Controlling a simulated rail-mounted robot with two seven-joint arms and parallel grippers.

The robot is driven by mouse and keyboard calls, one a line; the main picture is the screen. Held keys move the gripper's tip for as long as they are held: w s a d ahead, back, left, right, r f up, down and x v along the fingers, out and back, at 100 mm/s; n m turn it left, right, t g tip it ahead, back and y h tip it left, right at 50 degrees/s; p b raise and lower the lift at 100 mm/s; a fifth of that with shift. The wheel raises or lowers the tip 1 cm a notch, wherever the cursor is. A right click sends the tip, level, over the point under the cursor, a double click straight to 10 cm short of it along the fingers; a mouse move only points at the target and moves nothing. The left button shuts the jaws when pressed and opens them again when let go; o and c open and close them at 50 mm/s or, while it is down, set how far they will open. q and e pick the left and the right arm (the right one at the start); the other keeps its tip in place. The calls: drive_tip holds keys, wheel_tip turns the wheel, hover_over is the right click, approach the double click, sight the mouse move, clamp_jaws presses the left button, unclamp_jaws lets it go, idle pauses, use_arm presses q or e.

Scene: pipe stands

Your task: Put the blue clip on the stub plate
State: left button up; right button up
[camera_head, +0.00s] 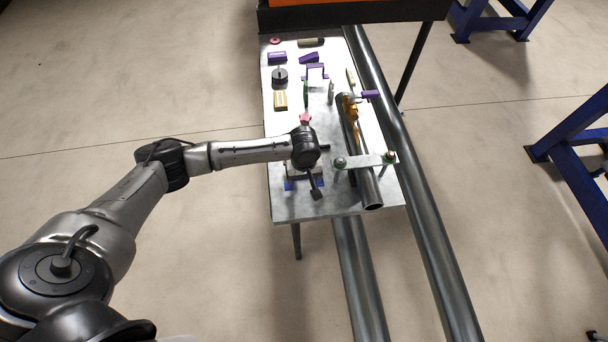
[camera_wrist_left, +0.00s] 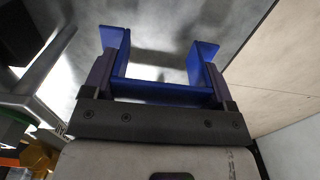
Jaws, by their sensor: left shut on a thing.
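The blue clip (camera_head: 289,185) is mostly hidden under my left gripper (camera_head: 304,178) in the head view, low over the near part of the metal table. In the left wrist view the clip (camera_wrist_left: 165,91) is a U shape with outward flanges, held between the two fingers of my left gripper (camera_wrist_left: 160,85). The gripper is shut on it. I cannot tell whether the clip touches the surface below. A light flat plate (camera_head: 364,161) with two bolts crosses the short pipe on the right; I cannot tell if it is the stub plate. My right gripper is not in view.
The metal table (camera_head: 285,205) holds a short pipe (camera_head: 371,190) with a yellow tool (camera_head: 351,108) beside it. Purple blocks (camera_head: 277,57), a purple bracket (camera_head: 316,72), a black weight (camera_head: 280,75) and a wooden block (camera_head: 280,100) stand farther back. Long pipes (camera_head: 415,190) run past the right.

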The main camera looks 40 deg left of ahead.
use_arm(q)
drive_tip(key=shift+f, duration=0.9)
idle(0.3)
drive_tip(key=shift+f, duration=0.4)
drive_tip(key=o, duration=0.6)
drive_tip(key=shift+c, duration=0.2)
drive_tip(key=o, duration=0.3)
drive_tip(key=shift+r, duration=0.2)
drive_tip(key=shift+r, duration=3.6)
